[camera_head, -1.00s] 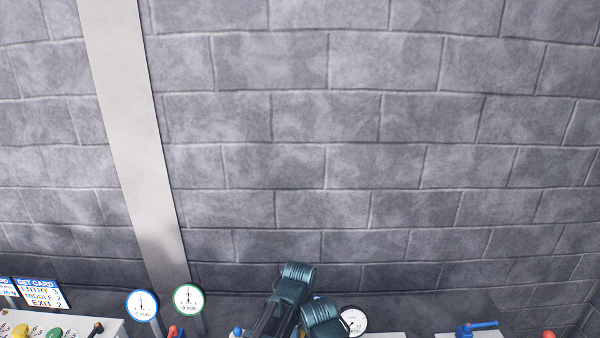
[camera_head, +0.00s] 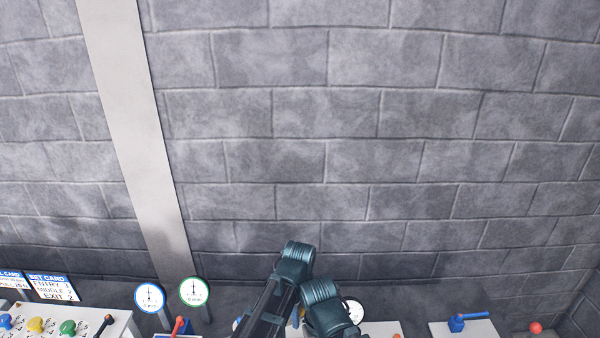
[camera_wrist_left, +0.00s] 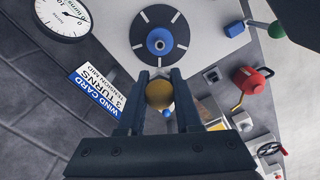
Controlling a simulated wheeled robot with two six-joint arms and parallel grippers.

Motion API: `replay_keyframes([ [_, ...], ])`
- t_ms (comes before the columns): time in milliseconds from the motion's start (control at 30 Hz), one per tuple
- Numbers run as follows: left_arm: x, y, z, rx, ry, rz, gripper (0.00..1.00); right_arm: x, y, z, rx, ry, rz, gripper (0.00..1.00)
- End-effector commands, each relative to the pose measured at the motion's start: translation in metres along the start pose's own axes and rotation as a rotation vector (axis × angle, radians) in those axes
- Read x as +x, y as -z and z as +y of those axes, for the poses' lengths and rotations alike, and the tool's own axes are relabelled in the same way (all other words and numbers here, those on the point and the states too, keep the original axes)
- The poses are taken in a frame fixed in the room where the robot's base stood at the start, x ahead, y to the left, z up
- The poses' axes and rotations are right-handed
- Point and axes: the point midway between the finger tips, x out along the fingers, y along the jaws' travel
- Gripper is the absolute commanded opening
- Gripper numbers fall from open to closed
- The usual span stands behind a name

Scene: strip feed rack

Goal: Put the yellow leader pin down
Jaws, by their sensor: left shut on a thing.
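My left gripper (camera_wrist_left: 160,78) is shut on a yellow round-headed piece (camera_wrist_left: 159,95), taken to be the yellow leader pin, in the left wrist view. The yellow head shows between the two dark fingers; its lower part is hidden. Beyond the fingertips is a dark disc with white marks (camera_wrist_left: 179,28) and a blue hub (camera_wrist_left: 160,41), on a pale panel. I cannot tell whether the pin touches anything. In the head view my left arm rises at the bottom middle, and its fingertips are not visible. My right gripper is in neither view.
In the head view, blue, yellow (camera_head: 36,325) and green (camera_head: 67,327) knobs stand on a white block at lower left. The wrist view shows a wind card (camera_wrist_left: 98,92) and a red knob (camera_wrist_left: 252,78).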

Motion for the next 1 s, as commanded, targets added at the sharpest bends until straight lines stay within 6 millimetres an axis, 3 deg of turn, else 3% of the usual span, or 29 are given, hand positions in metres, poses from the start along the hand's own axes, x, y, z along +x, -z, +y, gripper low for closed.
replay_keyframes([
  [1000,0.130,0.000,0.000,0.000,0.000,0.000,0.00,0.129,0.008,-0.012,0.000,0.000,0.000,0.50],
])
